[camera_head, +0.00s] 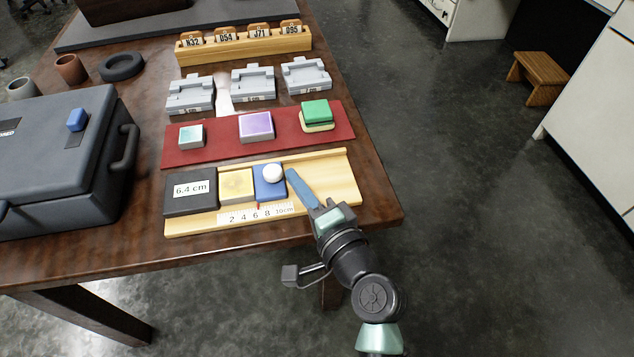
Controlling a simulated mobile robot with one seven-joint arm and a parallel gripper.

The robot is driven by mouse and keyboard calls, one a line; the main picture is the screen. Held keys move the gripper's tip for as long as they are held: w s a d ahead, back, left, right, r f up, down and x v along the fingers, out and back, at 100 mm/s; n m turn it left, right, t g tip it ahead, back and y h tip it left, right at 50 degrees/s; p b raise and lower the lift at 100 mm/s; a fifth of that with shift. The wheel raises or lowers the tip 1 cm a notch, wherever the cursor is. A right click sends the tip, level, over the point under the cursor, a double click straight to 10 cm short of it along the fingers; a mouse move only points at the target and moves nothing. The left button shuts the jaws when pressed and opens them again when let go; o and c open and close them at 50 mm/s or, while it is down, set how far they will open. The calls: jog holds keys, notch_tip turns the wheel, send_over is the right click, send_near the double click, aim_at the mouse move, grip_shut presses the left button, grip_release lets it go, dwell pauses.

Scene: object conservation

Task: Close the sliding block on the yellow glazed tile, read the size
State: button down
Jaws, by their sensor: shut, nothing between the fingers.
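The yellow glazed tile (236,187) lies on the wooden measuring board (335,186). It sits between the dark end block (190,206), whose label reads 6.4 cm, and the blue sliding block (268,190) with its white knob (273,173). The sliding block appears to be against the tile's right side; a hairline gap cannot be ruled out. A scale marked 2 to 10 cm (255,214) runs in front, with a small red pointer near 6. My gripper (289,173) is shut and empty, its blue fingers just right of the sliding block; whether they touch it is unclear.
Behind the board, a red mat (215,152) holds a teal-topped tile (191,135), a purple tile (256,126) and a green tile (317,111) on a pale one. Grey cradles (253,82) and a wooden card rack (245,46) stand farther back. A dark case (55,160) fills the left.

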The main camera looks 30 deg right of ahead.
jog(key=shift+w+a, duration=0.15)
jog(key=shift+a, duration=0.05)
jog(key=shift+w+a, duration=0.3)
jog(key=shift+a, duration=0.4)
